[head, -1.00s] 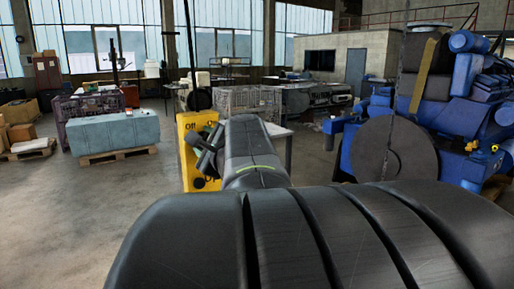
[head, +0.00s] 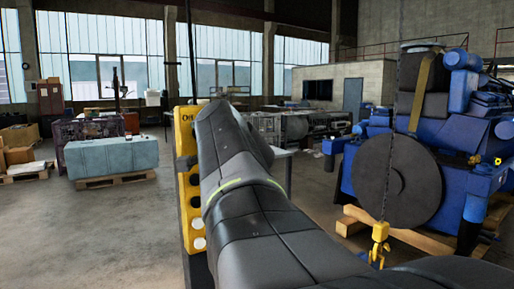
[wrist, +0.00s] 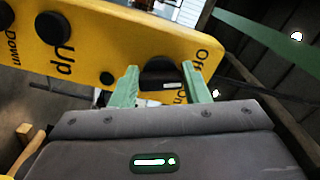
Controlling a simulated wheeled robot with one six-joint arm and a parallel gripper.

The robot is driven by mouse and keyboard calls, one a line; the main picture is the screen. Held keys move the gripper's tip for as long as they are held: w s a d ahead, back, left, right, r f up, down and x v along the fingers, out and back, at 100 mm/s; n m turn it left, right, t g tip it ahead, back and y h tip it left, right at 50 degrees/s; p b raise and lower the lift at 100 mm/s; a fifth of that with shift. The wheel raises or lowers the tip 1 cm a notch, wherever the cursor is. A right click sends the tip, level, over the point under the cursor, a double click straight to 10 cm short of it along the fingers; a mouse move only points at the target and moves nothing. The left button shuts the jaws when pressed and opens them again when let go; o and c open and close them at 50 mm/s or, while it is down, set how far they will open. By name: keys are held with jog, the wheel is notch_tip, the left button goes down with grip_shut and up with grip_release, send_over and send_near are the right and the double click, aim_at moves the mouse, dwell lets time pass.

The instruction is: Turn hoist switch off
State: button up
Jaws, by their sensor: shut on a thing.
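The yellow hoist control box (head: 187,172) hangs upright left of centre in the head view, partly hidden by my arm. In the wrist view the box (wrist: 115,38) fills the upper part, tilted, with "Down", "Up", "On" and "Off" lettering partly readable. The hoist switch (wrist: 160,72) is a dark round knob near the On/Off lettering. My gripper (wrist: 160,84) has its two green fingers on either side of this knob, shut on it. In the head view my arm hides the gripper.
Black buttons (wrist: 52,27) sit beside the Up and Down lettering. A blue engine (head: 455,150) stands on timber at the right, behind a dark disc (head: 390,180) and a yellow hoist hook (head: 379,243). A teal block (head: 112,156) lies on a pallet at the left.

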jog(key=shift+f+n+b, duration=0.2)
jog(key=shift+n+b, duration=1.8)
jog(key=shift+n, duration=0.2)
jog(key=shift+d, duration=0.1)
jog(key=o, duration=1)
jog(key=shift+r, duration=0.1)
